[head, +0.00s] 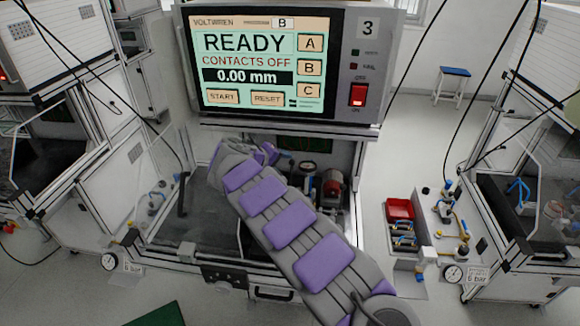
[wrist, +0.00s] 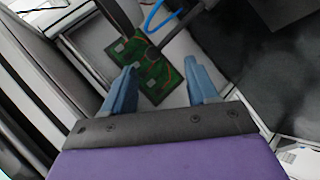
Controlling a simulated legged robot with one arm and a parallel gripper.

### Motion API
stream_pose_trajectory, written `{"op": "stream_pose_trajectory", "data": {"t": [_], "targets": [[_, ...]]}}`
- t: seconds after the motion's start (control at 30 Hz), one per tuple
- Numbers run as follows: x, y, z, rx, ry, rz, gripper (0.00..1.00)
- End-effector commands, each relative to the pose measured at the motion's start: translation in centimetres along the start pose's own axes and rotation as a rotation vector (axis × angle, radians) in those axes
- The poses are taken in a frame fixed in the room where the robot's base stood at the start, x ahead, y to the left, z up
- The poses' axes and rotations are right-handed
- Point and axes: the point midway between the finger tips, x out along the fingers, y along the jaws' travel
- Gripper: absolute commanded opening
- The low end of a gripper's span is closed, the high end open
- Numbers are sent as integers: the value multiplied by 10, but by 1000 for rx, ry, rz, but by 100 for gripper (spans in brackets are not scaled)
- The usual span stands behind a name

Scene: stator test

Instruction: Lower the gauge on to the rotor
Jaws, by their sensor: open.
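My gripper (wrist: 163,84) shows in the wrist view with its two blue fingers apart and nothing between them. In the head view my arm reaches into the central test bench, and its wrist hides the fingers. A red and grey cylindrical part (head: 332,186), possibly the rotor, sits inside the bench to the right of my arm. A small round pale-topped part (head: 308,168) is just left of it; I cannot tell whether it is the gauge. Neither part can be made out in the wrist view.
A green circuit board (wrist: 158,72) lies beyond my fingers, with dark bars and a blue hose (wrist: 160,18) near it. The screen (head: 262,62) above the bench reads READY, CONTACTS OFF, 0.00 mm. A red bin (head: 400,208) stands at the right. White-framed benches flank both sides.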

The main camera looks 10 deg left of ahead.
Motion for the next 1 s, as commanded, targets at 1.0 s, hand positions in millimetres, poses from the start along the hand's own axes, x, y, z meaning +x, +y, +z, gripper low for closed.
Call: {"op": "stream_pose_trajectory", "data": {"t": [1.0], "targets": [[67, 0, 1, 0, -1, 0, 44]]}}
